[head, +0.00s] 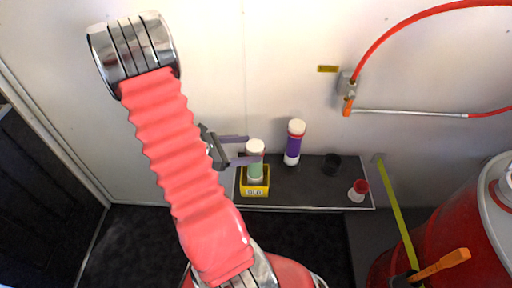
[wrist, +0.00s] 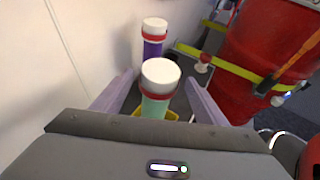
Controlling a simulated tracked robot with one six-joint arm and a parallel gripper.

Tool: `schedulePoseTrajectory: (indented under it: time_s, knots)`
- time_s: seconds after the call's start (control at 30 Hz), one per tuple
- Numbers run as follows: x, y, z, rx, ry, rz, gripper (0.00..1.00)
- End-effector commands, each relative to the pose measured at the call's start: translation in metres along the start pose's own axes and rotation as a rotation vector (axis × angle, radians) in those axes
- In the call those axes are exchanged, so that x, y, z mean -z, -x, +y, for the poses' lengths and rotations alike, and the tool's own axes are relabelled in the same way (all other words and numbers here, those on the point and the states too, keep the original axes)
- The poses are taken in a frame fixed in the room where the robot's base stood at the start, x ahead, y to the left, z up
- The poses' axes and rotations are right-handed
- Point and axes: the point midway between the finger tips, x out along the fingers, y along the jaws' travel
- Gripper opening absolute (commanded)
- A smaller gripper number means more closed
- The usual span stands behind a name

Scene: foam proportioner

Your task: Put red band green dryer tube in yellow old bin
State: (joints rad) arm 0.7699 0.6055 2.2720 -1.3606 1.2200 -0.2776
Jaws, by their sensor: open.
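The green dryer tube (head: 255,163) with a white cap and a red band stands upright in the yellow bin (head: 255,189) on the dark shelf. The tube also shows in the wrist view (wrist: 157,90), between the fingers, with a bit of the yellow bin rim (wrist: 171,115) beside it. My gripper (head: 242,149) is open, its two pale purple fingers reaching right around the tube. I see a gap between the fingers and the tube in the wrist view. The bottom of the tube is hidden inside the bin.
A purple tube (head: 293,146) with white cap and red band stands on the shelf (head: 312,186), right of the bin. The white wall (head: 220,60) is close behind. A red drum (head: 450,225) stands at right.

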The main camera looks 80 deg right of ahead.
Motion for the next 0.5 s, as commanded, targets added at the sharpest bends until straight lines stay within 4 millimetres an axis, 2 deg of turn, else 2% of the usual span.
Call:
schedulePoseTrajectory:
  time_s: [0.2,0.33,0.5]
  knots:
    - [0.0,0.032,0.001,-0.004,0.0,0.0,0.66]
    - [0.0,0.044,0.001,-0.003,0.001,0.0,0.66]
    - [0.0,0.05,0.0,0.0,0.001,-0.001,0.66]
